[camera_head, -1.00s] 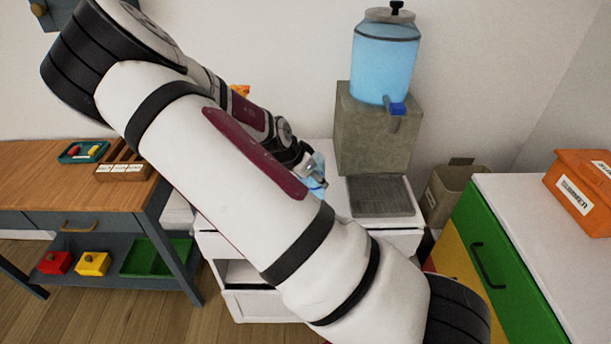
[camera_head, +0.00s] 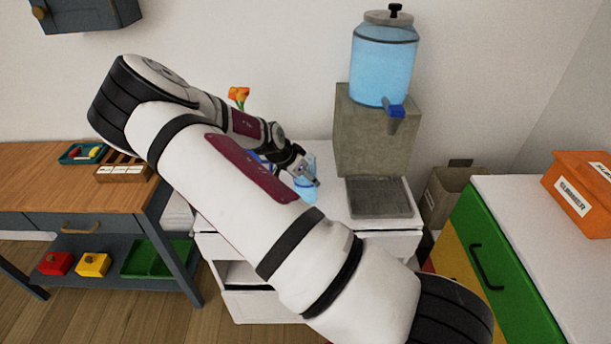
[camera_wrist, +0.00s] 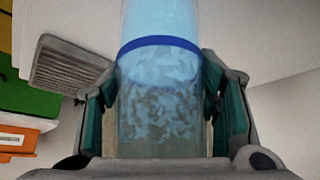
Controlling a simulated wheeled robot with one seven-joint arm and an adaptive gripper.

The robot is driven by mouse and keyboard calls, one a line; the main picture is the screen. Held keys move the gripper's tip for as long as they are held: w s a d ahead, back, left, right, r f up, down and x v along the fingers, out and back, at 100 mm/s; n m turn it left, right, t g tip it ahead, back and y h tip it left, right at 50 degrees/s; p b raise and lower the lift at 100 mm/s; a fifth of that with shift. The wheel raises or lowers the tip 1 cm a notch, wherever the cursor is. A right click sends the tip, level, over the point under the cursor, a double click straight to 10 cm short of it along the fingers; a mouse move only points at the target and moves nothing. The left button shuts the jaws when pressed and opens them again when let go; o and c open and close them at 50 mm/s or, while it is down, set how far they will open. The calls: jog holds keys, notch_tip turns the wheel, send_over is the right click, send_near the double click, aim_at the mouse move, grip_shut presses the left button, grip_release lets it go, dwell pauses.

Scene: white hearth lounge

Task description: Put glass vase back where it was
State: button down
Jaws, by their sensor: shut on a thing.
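The glass vase (camera_wrist: 158,85) is clear, light blue, with a dark blue band around it. In the wrist view it stands between the two fingers of my gripper (camera_wrist: 162,118), which is shut on it. In the head view the vase (camera_head: 308,190) shows as a small light-blue shape at the tip of my gripper (camera_head: 304,174), over the white cabinet top (camera_head: 322,208). My arm hides part of the cabinet top. I cannot tell whether the vase touches the surface.
A blue water dispenser (camera_head: 384,62) stands on a grey block, with a dark drip tray (camera_head: 380,198) in front, right of the vase. Orange flowers (camera_head: 239,94) show behind my arm. A green-fronted cabinet (camera_head: 500,250) is at right, a wooden table (camera_head: 50,180) at left.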

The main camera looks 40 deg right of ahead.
jog(key=shift+f, duration=0.1)
jog(key=c, duration=0.5)
grip_release()
jog(key=v, duration=1.1)
jog(key=s+a+r+n+y, duration=0.7)
jog(key=s+a+r+y, duration=0.1)
jog(key=s+a+r, duration=0.55)
jog(key=s+r+n+t, duration=0.1)
jog(key=s+r+n, duration=0.2)
jog(key=s, duration=0.2)
jog(key=s+a+r+n+t+h, duration=0.1)
jog(key=s+r+n, duration=0.2)
jog(key=s+r, duration=0.1)
jog(key=s+a+r+n+t, duration=0.1)
jog(key=s+r+n, duration=0.1)
jog(key=s, duration=0.5)
jog(key=shift+a+r+n+t+h, duration=0.2)
jog(key=shift+r+n+t+h, duration=0.15)
jog(key=shift+r, duration=0.55)
